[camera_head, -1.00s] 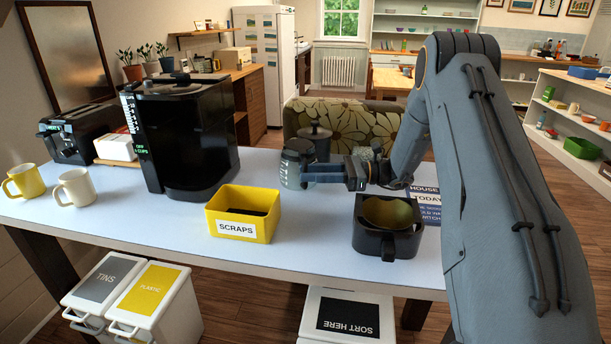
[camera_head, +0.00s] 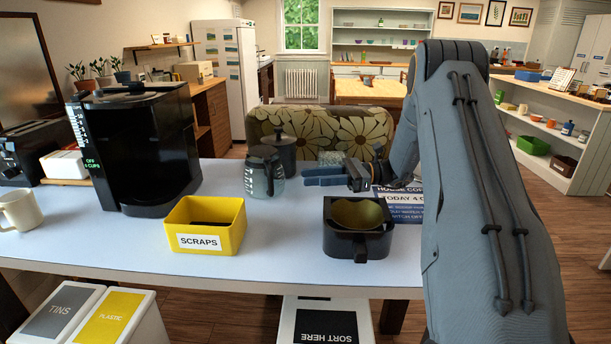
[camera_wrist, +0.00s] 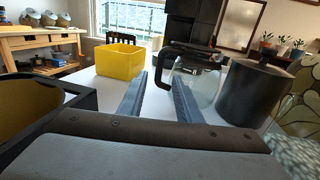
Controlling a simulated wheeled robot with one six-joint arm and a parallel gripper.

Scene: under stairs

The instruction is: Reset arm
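My gripper (camera_head: 326,177) is at the right of the table, above its top. In the wrist view its two fingers (camera_wrist: 158,98) stand apart with nothing between them. A glass carafe with a black lid and handle (camera_head: 264,174) stands on the table just beyond the fingertips, apart from them; it also shows in the wrist view (camera_wrist: 200,78). My arm comes in from the right and hides part of the table's right end.
A black coffee machine (camera_head: 137,150) stands at the left. A yellow scraps bin (camera_head: 206,240), a black filter basket (camera_head: 358,243), a dark canister (camera_head: 281,148), a mug (camera_head: 18,211) and a sign (camera_head: 405,205) are also on the table. Bins stand below the front edge.

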